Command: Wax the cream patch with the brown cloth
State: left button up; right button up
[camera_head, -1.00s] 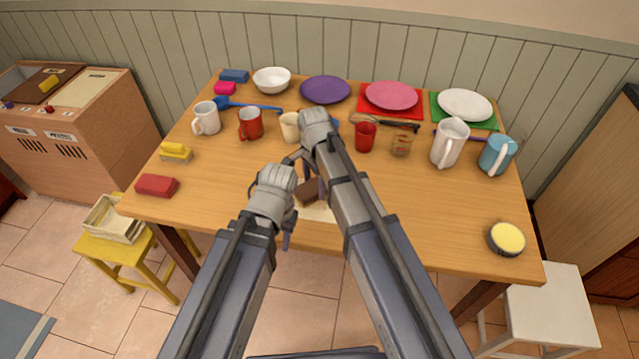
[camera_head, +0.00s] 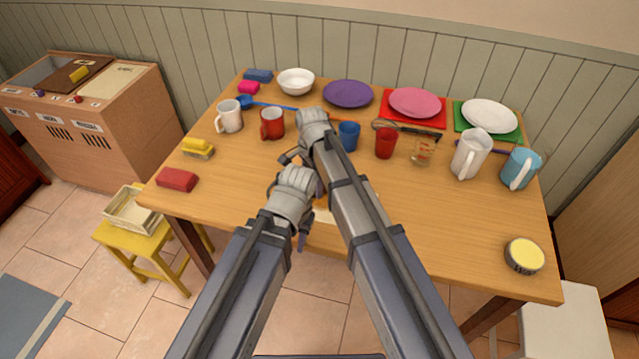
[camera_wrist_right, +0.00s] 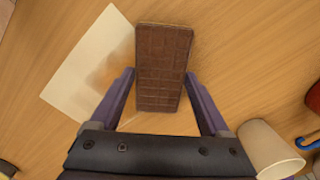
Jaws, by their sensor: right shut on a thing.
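The brown cloth (camera_wrist_right: 163,65) is a flat dark-brown block with a grid pattern. In the right wrist view it sits between the two fingertips of my right gripper (camera_wrist_right: 160,80), which is shut on it. The cream patch (camera_wrist_right: 88,62) lies left of the cloth on the wooden table and has a brownish smear near it. In the head view the patch (camera_head: 324,212) shows only partly between my arms, and the cloth is mostly hidden. My left gripper (camera_head: 298,200) is beside the patch, with fingers that look spread and empty; its tips are partly hidden.
A red mug (camera_head: 272,123), a blue cup (camera_head: 348,135) and a red cup (camera_head: 386,142) stand behind. A round yellow-topped tin (camera_head: 524,256) is at the right.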

jog(key=shift+a, duration=0.35)
jog(key=shift+s+a, duration=0.2)
jog(key=shift+s, duration=0.45)
jog(key=shift+s+a, duration=0.15)
jog(key=shift+s, duration=0.5)
jog(key=shift+d, duration=0.1)
jog(key=shift+s+d, duration=0.25)
jog(key=shift+d, duration=0.65)
jog(key=shift+s+d, duration=0.25)
jog(key=shift+d, duration=0.6)
jog(key=shift+d, duration=0.1)
jog(key=shift+s+d, duration=0.25)
jog(key=shift+d, duration=0.65)
jog(key=shift+s+d, duration=0.25)
jog(key=shift+d, duration=0.6)
jog(key=shift+s+d, duration=0.3)
jog(key=shift+d, duration=0.6)
jog(key=shift+s+d, duration=0.25)
jog(key=shift+d, duration=0.65)
